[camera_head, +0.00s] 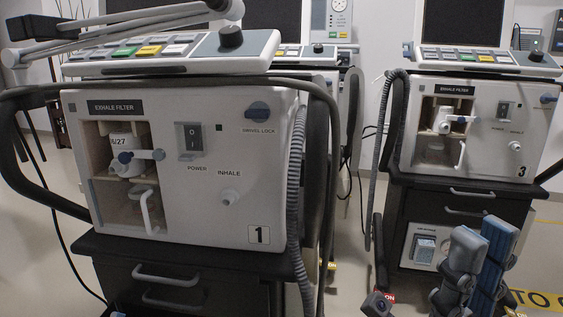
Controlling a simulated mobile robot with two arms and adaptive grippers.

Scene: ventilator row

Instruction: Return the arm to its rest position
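My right gripper (483,235) is at the lower right, pointing up, in front of the cart of ventilator 3 (466,140). Its two grey and blue fingers stand close side by side and partly overlap, so I cannot tell whether it is open or shut. I see nothing held between them. Ventilator 1 (212,215) stands close on the left, with an exhale filter (127,160) in its open bay, a power switch (190,140) and a swivel lock knob (257,110). My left gripper cannot be made out.
A pale jointed support arm (150,22) reaches over ventilator 1. Its grey corrugated hose (295,200) and dark side rail (335,170) stick out on its right. Floor shows between the two carts, with a red tag (388,297) low down. Yellow-black floor marking (540,299) lies at the right.

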